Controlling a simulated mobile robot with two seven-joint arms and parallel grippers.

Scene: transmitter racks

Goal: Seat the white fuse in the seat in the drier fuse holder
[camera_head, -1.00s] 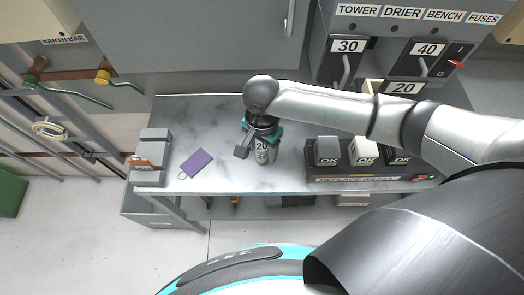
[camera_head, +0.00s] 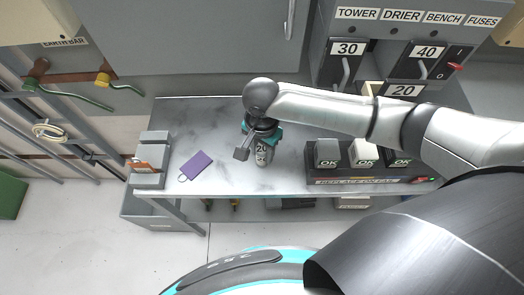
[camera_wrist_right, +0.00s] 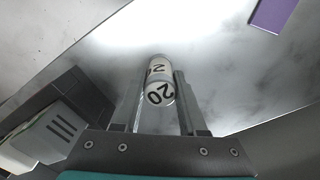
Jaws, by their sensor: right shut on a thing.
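A white cylindrical fuse (camera_head: 263,153) with dark 20 markings is held by my right gripper (camera_head: 259,140) above the grey bench. In the wrist view the fuse (camera_wrist_right: 160,83) sits between the two fingers of my right gripper (camera_wrist_right: 160,98), its label turned at an angle. A DRIER label (camera_head: 402,15) is on the panel at the upper right. Below the labels are units with levers, marked 30 (camera_head: 347,48) and 40 (camera_head: 427,52). I cannot tell which part is the drier fuse holder, and its seat is not clearly seen. My left gripper is not in view.
A dark rack (camera_head: 350,180) with several OK-marked blocks stands at the bench's right, partly near my arm. A purple tag (camera_head: 196,165) and a grey holder (camera_head: 149,160) are at the left. The bench between (camera_head: 215,125) is clear.

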